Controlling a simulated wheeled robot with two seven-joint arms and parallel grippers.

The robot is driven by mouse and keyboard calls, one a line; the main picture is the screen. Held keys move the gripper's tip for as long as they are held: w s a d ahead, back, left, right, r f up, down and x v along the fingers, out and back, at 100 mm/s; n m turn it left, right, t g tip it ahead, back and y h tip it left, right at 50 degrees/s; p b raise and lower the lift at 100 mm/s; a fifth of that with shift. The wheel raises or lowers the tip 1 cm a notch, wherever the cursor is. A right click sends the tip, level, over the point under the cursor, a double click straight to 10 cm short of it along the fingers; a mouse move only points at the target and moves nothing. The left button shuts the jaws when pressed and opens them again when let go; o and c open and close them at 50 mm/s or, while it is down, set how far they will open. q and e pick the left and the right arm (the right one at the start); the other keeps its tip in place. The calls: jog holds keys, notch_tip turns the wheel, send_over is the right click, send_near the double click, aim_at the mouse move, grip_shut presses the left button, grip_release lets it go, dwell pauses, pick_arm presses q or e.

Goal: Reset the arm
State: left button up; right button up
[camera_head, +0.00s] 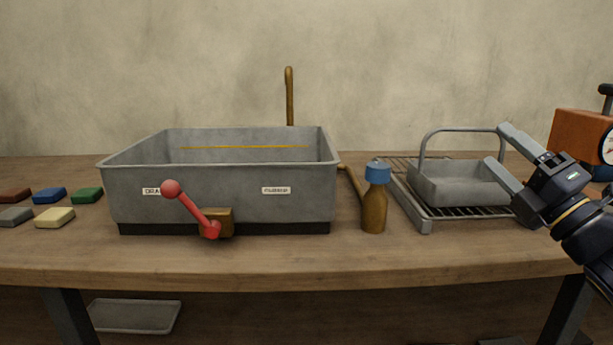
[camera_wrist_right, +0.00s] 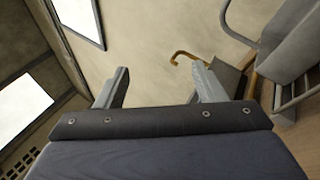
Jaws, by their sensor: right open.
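My right gripper (camera_head: 503,153) comes in from the right, with its two fingers spread apart and nothing between them. It is at the right end of the grey handled basket (camera_head: 455,184), in front of or over it; I cannot tell if it touches. In the right wrist view the same gripper (camera_wrist_right: 158,88) shows two separated fingers with bare wall beyond. My left gripper is not in view.
A grey sink basin (camera_head: 220,185) with a red lever (camera_head: 192,210) stands on the wooden table. A blue-capped brown bottle (camera_head: 374,205) is beside it. The basket is on a wire rack (camera_head: 424,222). Coloured blocks (camera_head: 50,195) lie left. An orange device (camera_head: 580,135) stands right.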

jog(key=s+d+f+m+g+h, duration=0.25)
jog(key=f+m+h, duration=0.25)
jog(key=f+m, duration=0.5)
jog(key=s+d+f+m+g+h, duration=0.1)
jog(key=s+f+m+g+h, duration=0.25)
jog(key=f+m+h, duration=0.45)
jog(key=s+a+f+m+g+y, duration=0.4)
jog(key=s+a+f+m+g, duration=0.15)
jog(key=s+f, duration=0.35)
jog(key=s+a+f+m+g+y, duration=0.35)
jog(key=s+a+f+m, duration=0.3)
jog(key=s+f, duration=0.3)
notch_tip(320, 180, up, 37)
jog(key=p, duration=3.7)
jog(key=shift+w+a+f+n, duration=0.2)
jog(key=shift+a+n, duration=0.1)
jog(key=shift+a, duration=0.1)
jog(key=shift+h, duration=0.25)
